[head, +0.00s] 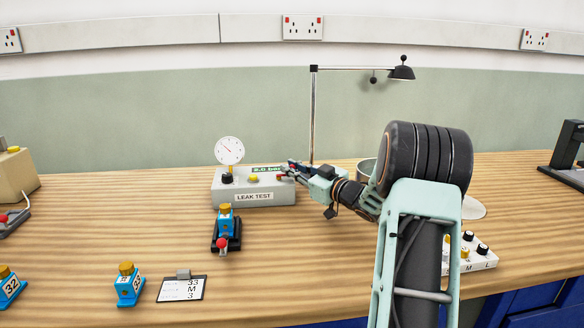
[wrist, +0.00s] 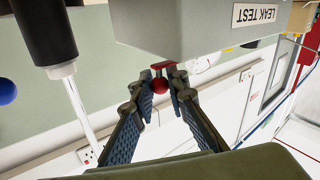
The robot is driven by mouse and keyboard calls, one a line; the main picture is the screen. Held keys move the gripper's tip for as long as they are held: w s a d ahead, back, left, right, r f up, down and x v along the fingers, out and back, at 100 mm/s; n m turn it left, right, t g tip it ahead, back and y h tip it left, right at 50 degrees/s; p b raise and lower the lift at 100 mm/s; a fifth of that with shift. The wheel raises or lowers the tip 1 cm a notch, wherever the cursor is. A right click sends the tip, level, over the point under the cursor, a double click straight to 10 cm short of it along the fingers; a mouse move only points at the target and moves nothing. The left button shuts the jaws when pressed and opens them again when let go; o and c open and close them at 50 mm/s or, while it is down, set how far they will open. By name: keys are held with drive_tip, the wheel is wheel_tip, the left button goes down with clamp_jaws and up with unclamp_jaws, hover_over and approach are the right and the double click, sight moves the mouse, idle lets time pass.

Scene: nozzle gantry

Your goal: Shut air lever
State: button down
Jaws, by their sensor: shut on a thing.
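The grey LEAK TEST box (head: 253,191) stands on the bench, left of my gripper (head: 287,174). In the wrist view, the box (wrist: 190,28) appears upside down. The air lever, a red bar with a round red knob (wrist: 157,85), sticks out from the box's end. My gripper (wrist: 160,88) is shut on this lever, with one finger on each side of the knob. In the head view the fingers mostly hide the lever at the box's right end.
A blue unit with a red knob (head: 223,234) stands in front of the box. Blue units numbered 32 (head: 9,287) and 33 (head: 129,285) and a clipboard (head: 182,290) lie nearer. A lamp post (head: 313,120) rises behind my gripper.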

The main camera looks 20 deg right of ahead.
drive_tip(key=c, duration=2.2)
unclamp_jaws()
drive_tip(key=shift+s, duration=0.1)
drive_tip(key=v, duration=1.1)
drive_tip(key=shift+s+d, duration=0.1)
drive_tip(key=shift+s, duration=0.3)
drive_tip(key=shift+w+r, duration=0.1)
